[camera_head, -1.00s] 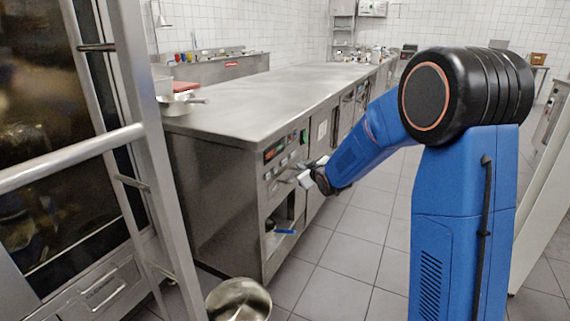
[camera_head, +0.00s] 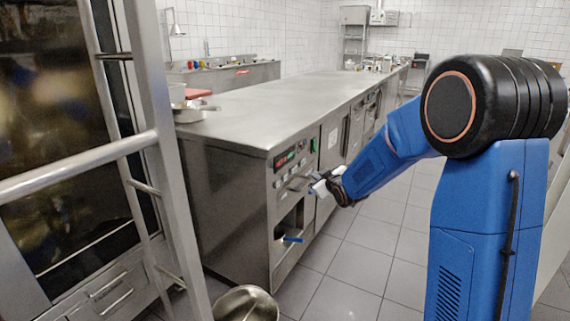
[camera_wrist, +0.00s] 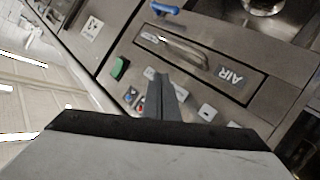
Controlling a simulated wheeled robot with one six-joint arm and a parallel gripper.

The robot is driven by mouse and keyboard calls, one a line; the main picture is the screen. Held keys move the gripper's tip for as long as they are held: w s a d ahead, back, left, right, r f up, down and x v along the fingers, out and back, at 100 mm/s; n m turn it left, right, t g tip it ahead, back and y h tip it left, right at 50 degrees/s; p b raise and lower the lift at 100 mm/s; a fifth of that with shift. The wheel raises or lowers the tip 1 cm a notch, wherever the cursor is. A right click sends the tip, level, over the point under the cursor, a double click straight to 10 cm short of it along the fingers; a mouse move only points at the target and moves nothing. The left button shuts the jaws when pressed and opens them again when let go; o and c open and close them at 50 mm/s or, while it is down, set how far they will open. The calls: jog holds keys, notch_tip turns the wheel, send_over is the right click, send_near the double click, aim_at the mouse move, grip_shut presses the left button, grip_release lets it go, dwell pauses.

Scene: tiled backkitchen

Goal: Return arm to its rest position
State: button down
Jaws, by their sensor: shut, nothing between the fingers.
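My blue arm with its black joint stands on the right of the head view, bent down to the left. My gripper (camera_head: 322,186) is at the end of it, in front of the steel counter's control panel (camera_head: 292,158). It is shut and holds nothing. In the wrist view the grey fingers (camera_wrist: 163,97) are together and point at the same panel, with a bar handle (camera_wrist: 182,48), a green button (camera_wrist: 120,68) and several small buttons. I cannot tell the exact gap between fingertips and panel.
The long steel counter (camera_head: 270,105) runs to the back wall, with a pan (camera_head: 192,112) at its near left end. A steel rack frame (camera_head: 150,140) and glass-door oven (camera_head: 50,130) are at left. A metal bowl (camera_head: 245,304) is low in front. Tiled floor (camera_head: 360,265) is clear.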

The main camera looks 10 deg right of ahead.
jog(key=s+d+r+m+g+h, duration=0.1)
jog(key=s+d+r, duration=0.1)
jog(key=s, duration=0.3)
jog(key=s+d+r+m+g+h, duration=0.1)
jog(key=s+d+r, duration=0.1)
jog(key=s, duration=0.4)
jog(key=s+d+f+m+g, duration=0.1)
jog(key=s+m+g, duration=0.1)
jog(key=s, duration=1.9)
jog(key=s+d+f+m+g, duration=0.1)
jog(key=s+m+g, duration=0.2)
jog(key=s, duration=1.9)
jog(key=shift+m+g+h, duration=0.3)
jog(key=shift+g+h, duration=0.1)
jog(key=shift+g, duration=0.8)
